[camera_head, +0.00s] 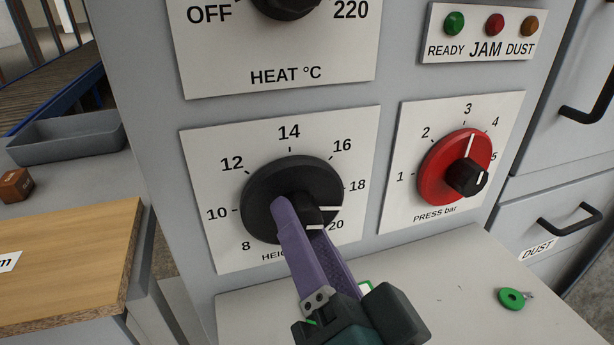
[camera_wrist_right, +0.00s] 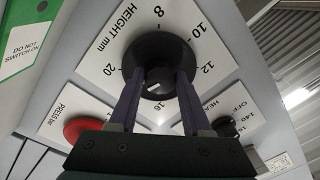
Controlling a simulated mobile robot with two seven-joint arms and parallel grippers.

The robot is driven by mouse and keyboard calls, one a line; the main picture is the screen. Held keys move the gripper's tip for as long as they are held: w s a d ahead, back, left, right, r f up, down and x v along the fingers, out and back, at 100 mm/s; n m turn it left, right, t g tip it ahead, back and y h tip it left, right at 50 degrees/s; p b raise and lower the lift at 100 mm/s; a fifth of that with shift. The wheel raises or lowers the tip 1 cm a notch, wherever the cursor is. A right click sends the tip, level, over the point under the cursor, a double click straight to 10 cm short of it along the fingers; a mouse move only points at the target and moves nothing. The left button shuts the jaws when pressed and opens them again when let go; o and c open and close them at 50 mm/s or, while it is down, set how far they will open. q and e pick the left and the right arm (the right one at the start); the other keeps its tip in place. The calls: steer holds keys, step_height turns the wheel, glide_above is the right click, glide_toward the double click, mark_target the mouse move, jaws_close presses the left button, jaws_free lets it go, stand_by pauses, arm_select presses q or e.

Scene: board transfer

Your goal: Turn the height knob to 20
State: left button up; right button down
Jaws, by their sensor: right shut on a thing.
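The black HEIGHT knob (camera_head: 262,188) sits on a white dial plate (camera_head: 208,160) marked 8 to 20. A white line on its disc points right and slightly down, between 18 and 20. A second white line shows on its central grip. My right gripper (camera_head: 300,212) has its purple fingers shut on the knob's grip, coming from below. The fingers hide part of the grip and of the word HEIGHT. In the right wrist view the knob (camera_wrist_right: 150,48) lies between the two fingertips. My left gripper is in neither view.
The HEAT plate (camera_head: 280,75) is above, and the red PRESS knob (camera_head: 438,165) is to the right. A grey ledge (camera_head: 440,285) below carries a green ring tag (camera_head: 512,298). A wooden board (camera_head: 70,262), a brown block (camera_head: 16,185) and a grey tray (camera_head: 65,138) are at left.

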steer(key=m, duration=0.6)
steer(key=shift+a+h+b, duration=0.1)
steer(key=shift+h+b, duration=0.2)
steer(key=shift+m, duration=0.3)
steer(key=shift+c, duration=1.8)
jaws_free()
steer(key=shift+s, duration=0.1)
steer(key=v, duration=0.9)
steer(key=shift+s, duration=0.4)
